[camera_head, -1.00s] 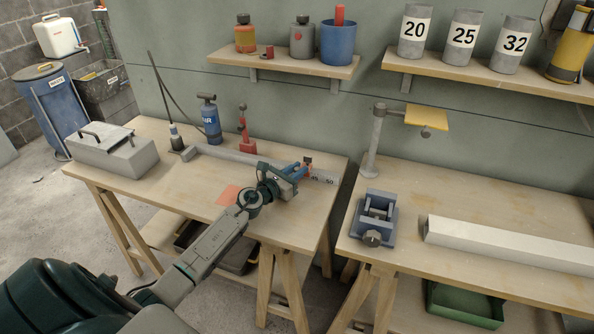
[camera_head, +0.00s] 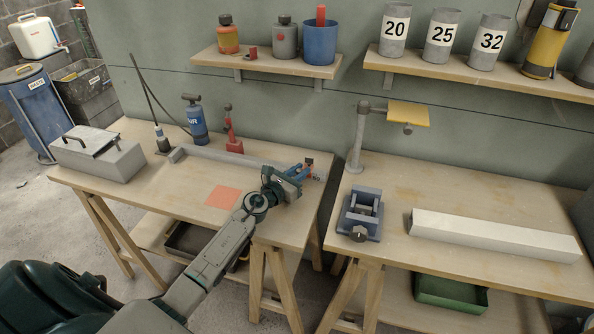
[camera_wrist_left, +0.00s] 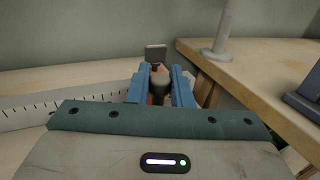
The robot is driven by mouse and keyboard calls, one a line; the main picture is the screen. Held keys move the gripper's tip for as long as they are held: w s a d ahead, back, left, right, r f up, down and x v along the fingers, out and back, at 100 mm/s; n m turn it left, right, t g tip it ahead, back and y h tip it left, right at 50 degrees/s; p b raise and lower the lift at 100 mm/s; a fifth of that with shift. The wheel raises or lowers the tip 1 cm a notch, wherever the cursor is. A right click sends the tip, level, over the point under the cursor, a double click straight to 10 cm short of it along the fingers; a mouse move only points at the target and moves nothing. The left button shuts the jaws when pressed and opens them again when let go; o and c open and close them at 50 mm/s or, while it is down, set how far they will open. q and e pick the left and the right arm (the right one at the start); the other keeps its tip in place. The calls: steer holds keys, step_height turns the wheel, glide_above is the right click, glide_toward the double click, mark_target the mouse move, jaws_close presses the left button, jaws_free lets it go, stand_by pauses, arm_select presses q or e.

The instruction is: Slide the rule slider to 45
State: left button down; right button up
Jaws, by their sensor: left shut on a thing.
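The rule (camera_head: 225,157) is a long pale bar lying along the left bench. Its scale with black ticks shows at the left of the left wrist view (camera_wrist_left: 25,115). The slider (camera_head: 309,161), orange with a dark knob, sits near the rule's right end. In the wrist view the slider's knob (camera_wrist_left: 159,82) stands between the blue fingers. My left gripper (camera_head: 303,170) is shut on the slider. The fingers hide much of the slider and the scale beside it, so I cannot read its value. My right gripper is not in view.
A grey box (camera_head: 97,153), a blue pump (camera_head: 194,120) and a red tool (camera_head: 233,135) stand on the left bench (camera_head: 190,185). An orange patch (camera_head: 223,198) lies in front of the rule. A gap separates this bench from the right one, with a blue vise (camera_head: 360,214).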

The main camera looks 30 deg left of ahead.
arm_select(q)
steer(key=shift+f, duration=0.1)
steer(key=c, duration=1.3)
jaws_free()
steer(key=shift+c, duration=0.2)
